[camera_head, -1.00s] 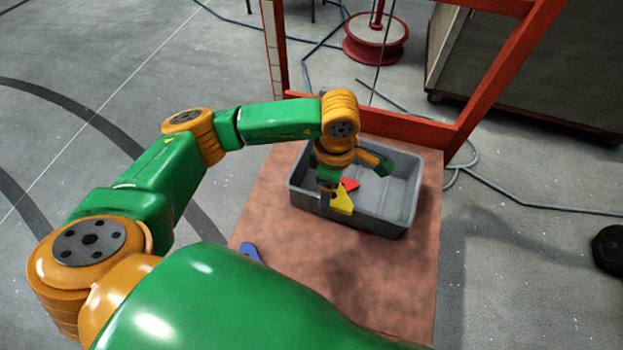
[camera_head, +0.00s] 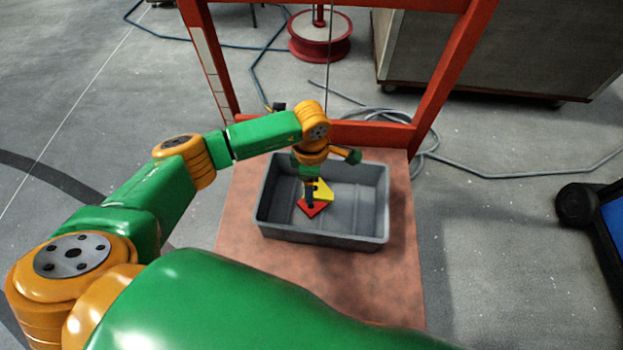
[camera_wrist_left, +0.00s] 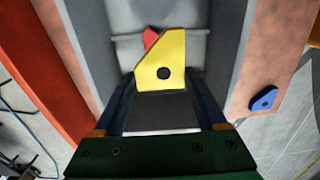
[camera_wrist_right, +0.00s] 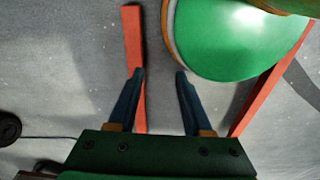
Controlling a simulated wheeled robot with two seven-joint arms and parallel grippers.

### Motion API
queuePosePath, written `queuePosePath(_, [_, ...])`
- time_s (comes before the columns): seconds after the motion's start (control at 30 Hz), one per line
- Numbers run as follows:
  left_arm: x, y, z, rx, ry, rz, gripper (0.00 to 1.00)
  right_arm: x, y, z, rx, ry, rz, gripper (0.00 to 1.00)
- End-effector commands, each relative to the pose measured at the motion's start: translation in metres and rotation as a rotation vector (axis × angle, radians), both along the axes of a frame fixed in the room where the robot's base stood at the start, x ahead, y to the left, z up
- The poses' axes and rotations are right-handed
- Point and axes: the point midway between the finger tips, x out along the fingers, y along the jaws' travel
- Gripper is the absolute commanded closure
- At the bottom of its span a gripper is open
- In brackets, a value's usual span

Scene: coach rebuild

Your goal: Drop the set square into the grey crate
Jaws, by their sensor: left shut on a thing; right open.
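The yellow set square (camera_head: 324,189), a flat piece with a round hole, is held in my left gripper (camera_head: 309,190). In the left wrist view the set square (camera_wrist_left: 163,52) sits between the two fingertips (camera_wrist_left: 165,84). It is over the inside of the grey crate (camera_head: 372,205); its exact height above the floor is unclear. A red flat piece (camera_head: 311,208) shows inside the crate beside and below it, partly covered in the left wrist view (camera_wrist_left: 150,38). My right gripper (camera_wrist_right: 159,75) is open and empty, away from the crate.
The crate stands on a reddish-brown tabletop (camera_head: 400,280) with a red frame (camera_head: 375,134) behind. A blue piece with a hole (camera_wrist_left: 263,99) lies on the tabletop outside the crate. A red bar (camera_wrist_right: 132,40) shows beyond my right gripper. Cables and a red reel (camera_head: 320,48) are on the floor behind.

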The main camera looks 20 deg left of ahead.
Motion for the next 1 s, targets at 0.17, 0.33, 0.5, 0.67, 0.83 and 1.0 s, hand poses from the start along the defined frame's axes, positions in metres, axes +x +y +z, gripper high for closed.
queuePosePath(0.17, [0.000, 0.000, 0.002, 0.000, 0.000, 0.000, 0.07, 0.000, -0.001, 0.002, -0.002, 0.000, 0.000, 0.50])
queuePosePath(0.33, [0.000, 0.000, 0.002, 0.000, 0.000, 0.000, 0.00, 0.000, -0.001, 0.002, -0.002, 0.000, 0.000, 0.50])
queuePosePath(0.5, [0.001, 0.000, 0.015, -0.001, -0.003, 0.000, 0.00, 0.001, -0.001, 0.002, -0.002, -0.001, -0.001, 0.50])
queuePosePath(0.67, [0.001, 0.000, 0.049, -0.001, -0.004, -0.001, 0.00, 0.001, -0.001, 0.001, -0.002, -0.001, -0.001, 0.50])
queuePosePath(0.83, [0.001, 0.000, 0.071, -0.001, -0.002, -0.001, 0.00, 0.001, -0.001, -0.001, -0.002, -0.002, 0.000, 0.50])
queuePosePath(1.0, [0.000, 0.000, 0.073, 0.000, 0.001, 0.000, 0.00, 0.001, -0.001, 0.000, -0.002, -0.002, 0.000, 0.50])
